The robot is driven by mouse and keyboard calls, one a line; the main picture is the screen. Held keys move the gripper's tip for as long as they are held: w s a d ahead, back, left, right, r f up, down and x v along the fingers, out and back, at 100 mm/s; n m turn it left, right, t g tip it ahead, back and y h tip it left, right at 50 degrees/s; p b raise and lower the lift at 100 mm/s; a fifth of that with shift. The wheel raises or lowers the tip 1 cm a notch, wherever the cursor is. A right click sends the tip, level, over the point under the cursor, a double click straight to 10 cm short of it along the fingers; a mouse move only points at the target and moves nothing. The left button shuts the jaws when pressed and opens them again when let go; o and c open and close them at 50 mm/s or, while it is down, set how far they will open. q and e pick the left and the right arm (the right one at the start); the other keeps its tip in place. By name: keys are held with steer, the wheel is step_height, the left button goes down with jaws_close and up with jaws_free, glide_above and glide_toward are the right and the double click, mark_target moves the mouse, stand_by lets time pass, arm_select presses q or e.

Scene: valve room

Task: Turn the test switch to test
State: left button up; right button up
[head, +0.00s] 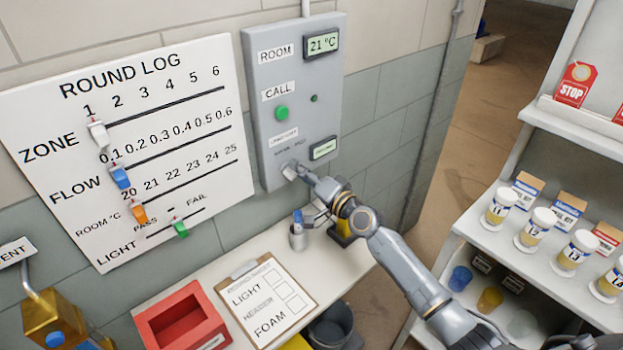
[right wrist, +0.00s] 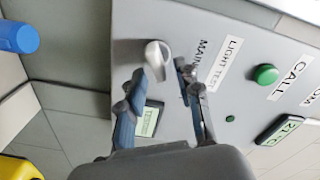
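The grey wall panel (head: 290,110) carries the test switch (head: 290,170) near its bottom, a pale knob that my gripper partly covers in the head view. In the right wrist view the switch knob (right wrist: 158,55) sits beside the label "LIGHT TEST" (right wrist: 226,64) and the word "MAIN". A small green display (right wrist: 150,119) is near it; its text is hard to read. My right gripper (head: 300,174) is at the panel. In the right wrist view its fingers (right wrist: 166,68) are apart, with the knob at the left fingertip; contact cannot be told. My left gripper is not in view.
The panel also has a green call button (head: 282,113) and a room display (head: 323,42). The round log board (head: 215,150) hangs left. Below, a bench holds a red bin (head: 180,318), a clipboard (head: 262,296) and a small metal can (head: 298,238). Shelves with jars (head: 541,226) stand right.

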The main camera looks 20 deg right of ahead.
steer(key=v, duration=1.1)
steer(key=shift+s, duration=0.3)
steer(key=shift+d, duration=0.1)
